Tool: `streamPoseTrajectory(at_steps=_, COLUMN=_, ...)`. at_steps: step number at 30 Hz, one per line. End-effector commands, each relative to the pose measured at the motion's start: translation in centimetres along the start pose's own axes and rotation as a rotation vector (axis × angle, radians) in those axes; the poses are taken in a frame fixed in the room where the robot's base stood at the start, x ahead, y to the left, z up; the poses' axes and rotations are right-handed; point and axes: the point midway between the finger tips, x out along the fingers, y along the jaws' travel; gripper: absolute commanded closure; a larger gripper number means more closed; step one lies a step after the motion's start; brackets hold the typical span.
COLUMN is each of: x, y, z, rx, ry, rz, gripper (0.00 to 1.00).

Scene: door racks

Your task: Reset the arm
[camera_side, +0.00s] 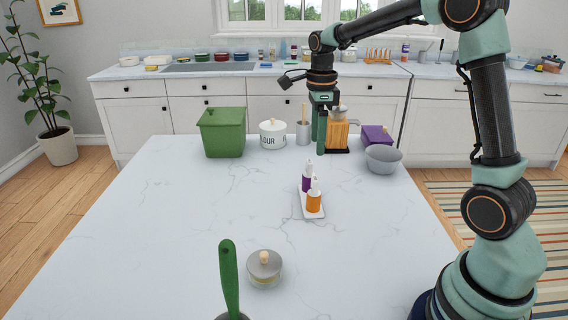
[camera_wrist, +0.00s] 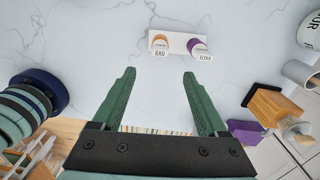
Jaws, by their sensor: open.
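My gripper (camera_side: 320,130) hangs from my arm above the far right part of the island counter, pointing down. In the wrist view its two green fingers (camera_wrist: 160,75) are spread apart with nothing between them. In the side view it overlaps the wooden grinder (camera_side: 338,136); I cannot tell the exact gap from that view. A purple-labelled bottle (camera_side: 307,183) and an orange-labelled bottle (camera_side: 314,203) stand upright on a small white tray (camera_side: 303,207) near the middle of the counter. In the wrist view the orange (camera_wrist: 160,43) and purple (camera_wrist: 197,47) bottles are beyond the fingertips.
A green bin (camera_side: 222,135), a flour canister (camera_side: 273,136), a grey utensil crock (camera_side: 303,133), a purple box (camera_side: 377,134) and a grey bowl (camera_side: 383,160) stand along the far edge. A lidded jar (camera_side: 264,270) and a green handle (camera_side: 229,280) are in front. The counter's left side is clear.

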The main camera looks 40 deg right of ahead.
Motion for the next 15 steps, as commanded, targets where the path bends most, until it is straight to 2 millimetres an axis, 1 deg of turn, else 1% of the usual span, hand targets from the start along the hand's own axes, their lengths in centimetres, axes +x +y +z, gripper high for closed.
streamPoseTrajectory(at_steps=4, x=-0.5, y=0.5, z=0.1, rx=-0.064, ry=-0.007, rz=-0.014, gripper=0.24)
streamPoseTrajectory(at_steps=7, x=-1.7, y=1.8, z=0.3, rx=-0.216, ry=-0.019, rz=-0.048, gripper=0.24)
streamPoseTrajectory(at_steps=11, x=-3.6, y=4.3, z=0.4, rx=-0.524, ry=-0.032, rz=-0.119, gripper=0.24)
streamPoseTrajectory(at_steps=15, x=-5.0, y=7.4, z=0.4, rx=-0.885, ry=-0.025, rz=-0.205, gripper=0.24)
